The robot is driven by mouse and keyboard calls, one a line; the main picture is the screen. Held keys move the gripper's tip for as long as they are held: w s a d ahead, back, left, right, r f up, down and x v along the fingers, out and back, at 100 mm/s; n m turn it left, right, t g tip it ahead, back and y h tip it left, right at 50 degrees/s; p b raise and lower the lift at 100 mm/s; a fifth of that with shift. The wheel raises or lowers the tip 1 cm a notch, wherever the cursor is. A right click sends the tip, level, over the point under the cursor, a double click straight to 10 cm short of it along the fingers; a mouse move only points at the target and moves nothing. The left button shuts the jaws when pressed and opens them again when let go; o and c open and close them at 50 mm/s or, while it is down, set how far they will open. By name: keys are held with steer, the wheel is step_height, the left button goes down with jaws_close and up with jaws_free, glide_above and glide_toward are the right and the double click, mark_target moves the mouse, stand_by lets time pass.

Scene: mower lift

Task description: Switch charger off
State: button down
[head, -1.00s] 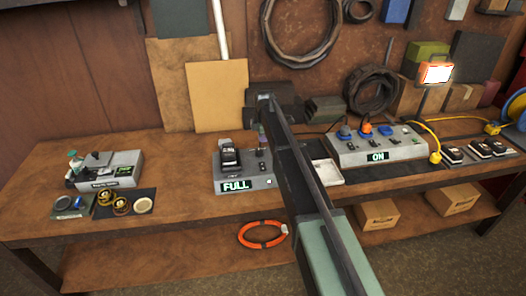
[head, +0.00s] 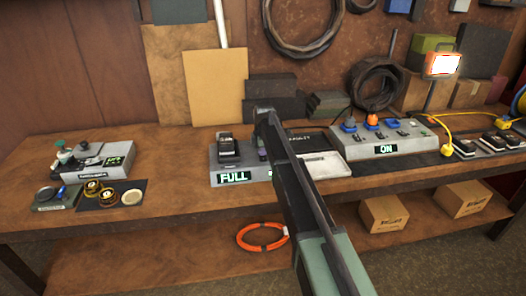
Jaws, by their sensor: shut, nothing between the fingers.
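The charger (head: 222,178) is a grey box on the bench, left of my arm, with a lit display reading FULL. A black battery (head: 228,148) stands upright in its left part. My gripper (head: 263,154) is at the charger's right part, small and mostly hidden by my own arm. It looks shut and holds nothing that I can see. I cannot tell whether it touches the charger. The charger's right end and any switch there are hidden behind my arm.
Right of my arm are a pale tray (head: 328,170) and a grey outlet box (head: 408,143) with plugs and a display reading ON. A grey device (head: 95,160) stands at the left. Several black batteries and a lit work lamp (head: 441,65) are at the right. Bare bench (head: 180,170) lies left of the charger.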

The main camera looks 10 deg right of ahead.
mark_target(264, 160)
steer(key=shift+w+f+b, duration=0.1)
steer(key=shift+f+b, duration=0.25)
steer(key=shift+b, duration=0.05)
steer(key=shift+r, duration=0.2)
steer(key=shift+s+r+p, duration=0.15)
steer(key=shift+s+p, duration=0.25)
steer(key=shift+s, duration=0.45)
step_height(264, 160, up, 14)
steer(key=s+p, duration=0.1)
steer(key=p, duration=1.3)
steer(key=shift+s, duration=0.3)
